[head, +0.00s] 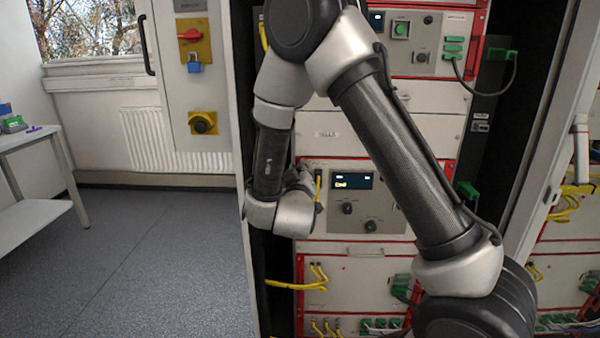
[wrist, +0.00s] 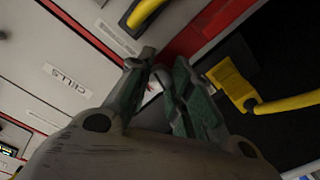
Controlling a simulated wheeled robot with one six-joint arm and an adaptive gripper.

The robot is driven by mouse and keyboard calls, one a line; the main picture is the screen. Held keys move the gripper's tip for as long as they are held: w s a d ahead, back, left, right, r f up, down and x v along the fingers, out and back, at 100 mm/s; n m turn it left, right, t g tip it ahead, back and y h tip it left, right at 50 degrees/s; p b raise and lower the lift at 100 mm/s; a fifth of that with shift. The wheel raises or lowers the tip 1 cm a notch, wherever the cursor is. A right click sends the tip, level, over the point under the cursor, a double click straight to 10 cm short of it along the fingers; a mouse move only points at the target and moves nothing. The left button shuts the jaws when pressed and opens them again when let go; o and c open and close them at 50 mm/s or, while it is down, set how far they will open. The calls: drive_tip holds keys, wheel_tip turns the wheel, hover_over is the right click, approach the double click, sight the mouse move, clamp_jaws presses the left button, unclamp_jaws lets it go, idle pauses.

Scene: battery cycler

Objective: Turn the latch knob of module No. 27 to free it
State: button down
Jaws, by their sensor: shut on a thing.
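In the wrist view, my gripper (wrist: 157,66) has its two green-grey fingers close together at the red-edged border of a white module front (wrist: 85,65). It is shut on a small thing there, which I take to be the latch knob. The fingers hide nearly all of it, so its turn angle cannot be seen. A label (wrist: 67,80) on the white front is too blurred to read surely, and no number 27 is legible. In the head view, my arm covers the left part of the rack and my fingers are not clear to see.
In the wrist view, a yellow connector with a cable (wrist: 235,85) sits right of my fingers, and another yellow cable (wrist: 146,10) is above them. In the head view, a module with a lit display (head: 352,181) and yellow cables (head: 297,285) are close to my arm. Floor (head: 130,245) is clear at left.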

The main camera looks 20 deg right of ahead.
drive_tip(key=shift+n, duration=1.6)
drive_tip(key=shift+f, duration=0.1)
drive_tip(key=c, duration=1.5)
unclamp_jaws()
drive_tip(key=shift+c, duration=0.2)
drive_tip(key=shift+s, duration=0.1)
drive_tip(key=v, duration=1.2)
